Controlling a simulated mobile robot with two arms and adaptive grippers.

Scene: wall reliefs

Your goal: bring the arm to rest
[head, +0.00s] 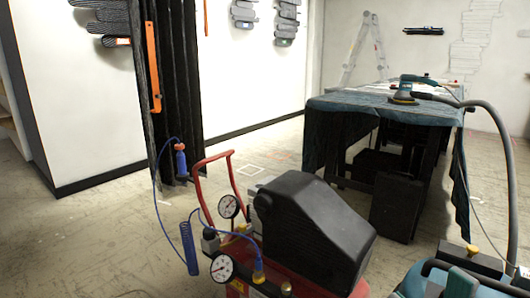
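Neither of my grippers nor my arms can be made out in the head view. Whether they hold anything is hidden from me.
A red and black compressor (310,222) with gauges stands close in front. Its blue hose (190,248) hangs left, near a dark curtain (172,90). A cloth-covered table (345,104) bearing a sander (404,90) stands right. A ladder (364,45) is behind. Left floor is clear.

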